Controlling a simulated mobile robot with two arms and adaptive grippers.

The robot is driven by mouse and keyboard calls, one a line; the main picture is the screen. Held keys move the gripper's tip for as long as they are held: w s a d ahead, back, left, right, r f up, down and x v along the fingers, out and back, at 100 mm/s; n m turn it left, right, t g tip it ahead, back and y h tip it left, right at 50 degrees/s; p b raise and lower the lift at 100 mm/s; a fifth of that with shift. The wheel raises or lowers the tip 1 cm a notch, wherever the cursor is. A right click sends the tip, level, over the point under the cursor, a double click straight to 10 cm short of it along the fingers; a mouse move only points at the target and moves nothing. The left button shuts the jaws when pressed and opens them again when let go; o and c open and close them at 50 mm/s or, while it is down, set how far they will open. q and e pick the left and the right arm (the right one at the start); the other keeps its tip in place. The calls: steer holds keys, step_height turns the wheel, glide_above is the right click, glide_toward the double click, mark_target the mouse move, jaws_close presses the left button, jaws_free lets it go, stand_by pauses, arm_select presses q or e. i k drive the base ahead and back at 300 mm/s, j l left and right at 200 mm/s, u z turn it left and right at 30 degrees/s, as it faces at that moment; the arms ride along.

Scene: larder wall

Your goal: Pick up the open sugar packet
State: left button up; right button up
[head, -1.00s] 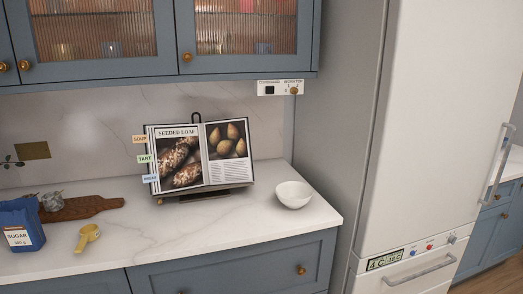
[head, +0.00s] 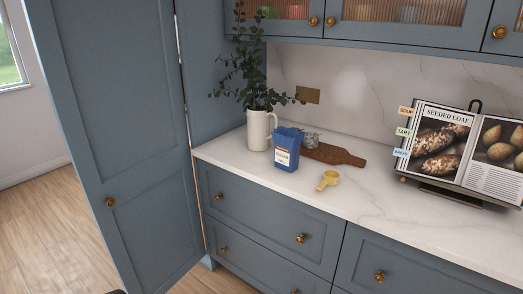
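The blue sugar packet (head: 287,150) stands upright on the marble counter near its left end. It has a white label on its front, and its top looks uneven. A yellow scoop-like item (head: 327,180) lies to its right, nearer the counter's front edge. Neither of my grippers shows in the head view, and nothing touches the packet.
A white jug (head: 259,131) with leafy stems stands just left of the packet. A wooden board (head: 340,156) and a small glass jar (head: 311,140) are behind it. A cookbook (head: 442,142) stands at right. A tall blue cupboard door (head: 125,130) rises at left. The counter between scoop and cookbook is clear.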

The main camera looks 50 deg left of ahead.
mark_target(288, 141)
steer(key=u, duration=1.3)
